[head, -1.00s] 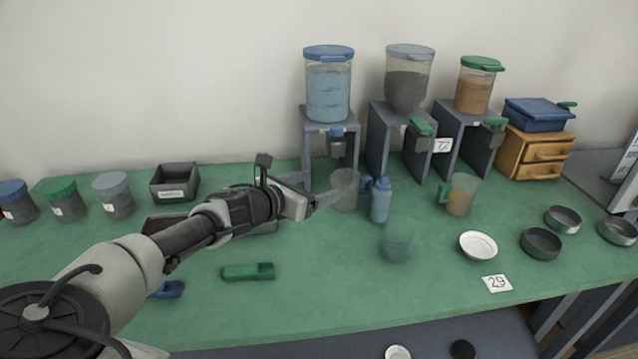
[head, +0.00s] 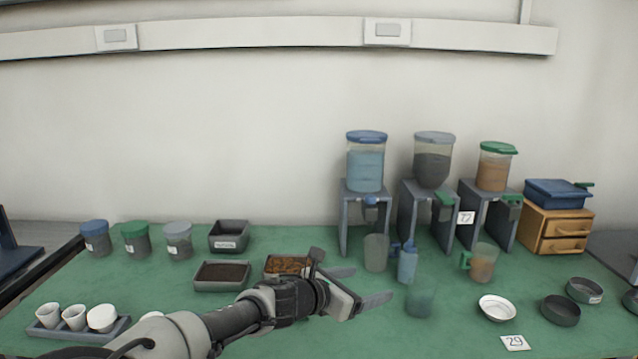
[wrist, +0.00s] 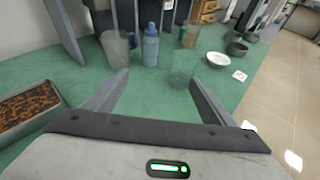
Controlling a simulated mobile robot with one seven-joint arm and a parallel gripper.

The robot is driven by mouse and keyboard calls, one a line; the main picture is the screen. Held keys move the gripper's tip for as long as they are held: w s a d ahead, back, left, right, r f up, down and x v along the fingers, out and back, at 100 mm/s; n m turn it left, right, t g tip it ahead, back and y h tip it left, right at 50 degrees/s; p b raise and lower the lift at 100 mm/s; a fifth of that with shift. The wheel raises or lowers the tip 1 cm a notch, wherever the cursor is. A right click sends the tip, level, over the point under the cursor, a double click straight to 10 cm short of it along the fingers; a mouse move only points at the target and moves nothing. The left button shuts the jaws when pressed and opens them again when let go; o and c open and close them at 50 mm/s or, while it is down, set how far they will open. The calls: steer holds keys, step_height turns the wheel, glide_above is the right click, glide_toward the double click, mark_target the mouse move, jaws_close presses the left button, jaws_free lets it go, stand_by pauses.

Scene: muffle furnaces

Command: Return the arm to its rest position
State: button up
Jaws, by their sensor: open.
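My arm reaches in from the bottom of the head view. My gripper (head: 362,288) is open and empty above the green table (head: 300,338). Its two fingers are spread apart in the wrist view (wrist: 160,95), with nothing between them but table and, farther off, cups. A clear cup (head: 376,252), a blue bottle (head: 407,263) and a greenish clear cup (head: 420,300) stand just beyond and to the right of the fingers. I cannot tell the exact gap to them, but no contact shows.
Three dispensers stand at the back, including the blue one (head: 366,168). Trays, one with brown pieces (head: 287,264) and one dark-filled (head: 222,276), lie near my arm. A white dish (head: 497,308), dark bowls (head: 560,310) and a wooden drawer box (head: 556,230) are at right.

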steer(key=d+f+m+g, duration=0.1)
steer(key=s+d+f+m+g, duration=0.1)
steer(key=d, duration=0.1)
steer(key=s+d+f+m, duration=0.1)
steer(key=d, duration=0.1)
steer(key=shift+s+f+g+y, duration=0.1)
steer(key=shift+f+g+y, duration=0.05)
steer(key=shift+g+y, duration=0.2)
steer(key=s+d+f+m+g, duration=0.1)
steer(key=s, duration=0.1)
steer(key=s+d+f+m+g+y, duration=0.1)
steer(key=m, duration=0.1)
steer(key=s+d+f+m+g+y, duration=0.1)
steer(key=s+m, duration=0.1)
steer(key=shift+s+f+g, duration=0.1)
steer(key=shift+s+g, duration=0.15)
steer(key=shift+s, duration=0.1)
steer(key=s+a+r+m+t+y, duration=0.15)
steer(key=s+r+m+y, duration=0.25)
steer(key=s+r+m, duration=0.6)
steer(key=s+a+r+m+t+y, duration=0.15)
steer(key=s+r+m+y, duration=0.25)
steer(key=s+r+m, duration=0.65)
step_height(320, 180, up, 19)
steer(key=s+a+n+p, duration=0.1)
steer(key=s+n+p, duration=0.1)
steer(key=p, duration=1.8)
steer(key=shift+f+n+g+p, duration=0.15)
steer(key=shift+n+g+p, duration=0.2)
steer(key=shift+g+p, duration=0.05)
